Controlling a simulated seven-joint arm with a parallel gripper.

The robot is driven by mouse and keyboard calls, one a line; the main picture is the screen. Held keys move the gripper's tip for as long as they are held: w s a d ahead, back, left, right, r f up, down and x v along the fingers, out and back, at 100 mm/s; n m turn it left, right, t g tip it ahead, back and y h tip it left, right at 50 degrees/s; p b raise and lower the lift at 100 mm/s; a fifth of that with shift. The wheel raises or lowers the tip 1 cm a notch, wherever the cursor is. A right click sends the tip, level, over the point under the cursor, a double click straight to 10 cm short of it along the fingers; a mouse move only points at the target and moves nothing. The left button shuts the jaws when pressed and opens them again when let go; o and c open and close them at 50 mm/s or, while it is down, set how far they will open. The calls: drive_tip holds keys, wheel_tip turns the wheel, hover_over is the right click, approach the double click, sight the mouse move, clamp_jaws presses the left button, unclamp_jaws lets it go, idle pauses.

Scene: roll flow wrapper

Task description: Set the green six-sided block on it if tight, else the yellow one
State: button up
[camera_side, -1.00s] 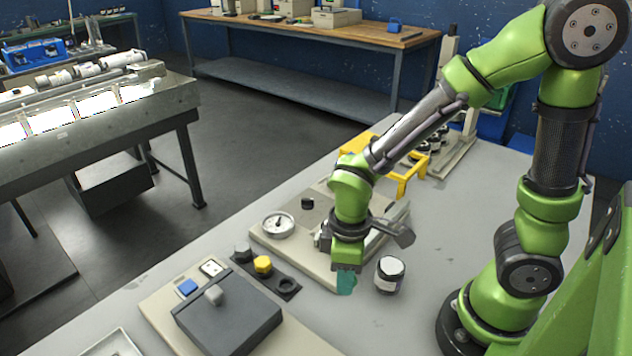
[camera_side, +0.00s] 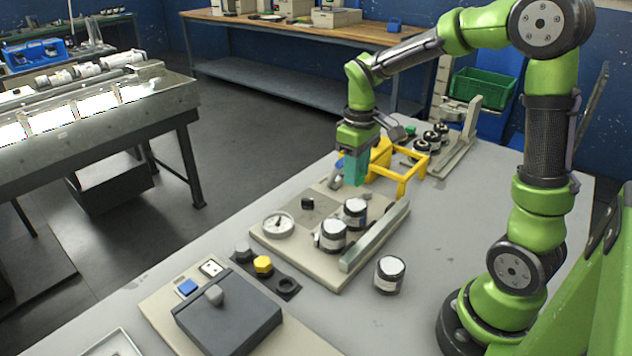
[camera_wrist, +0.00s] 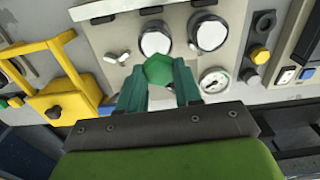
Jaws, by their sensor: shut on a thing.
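My gripper (camera_side: 354,170) is raised in the side view, above the far end of the beige fixture plate, near a yellow frame. In the wrist view its teal fingers (camera_wrist: 160,88) are shut on the green six-sided block (camera_wrist: 158,70). The fingers hide the block in the side view. The yellow six-sided block (camera_side: 262,265) sits in a dark strip (camera_side: 279,277) beside a grey block (camera_side: 242,250) and an empty ring. It also shows in the wrist view (camera_wrist: 260,53). Two white-topped dark rolls (camera_side: 332,235) stand on the plate beside a round dial (camera_side: 278,224). The dial reading is too small to read.
A loose white-topped jar (camera_side: 390,275) stands right of the plate. A metal bar (camera_side: 375,237) runs along the plate's right edge. A yellow frame (camera_side: 402,170) and several dark-and-white rolls stand behind. A dark grey box (camera_side: 228,318) is in front.

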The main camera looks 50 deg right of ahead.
drive_tip(key=shift+w+d, duration=0.1)
drive_tip(key=shift+d, duration=0.3)
drive_tip(key=shift+f, duration=3.2)
drive_tip(key=o, duration=1.1)
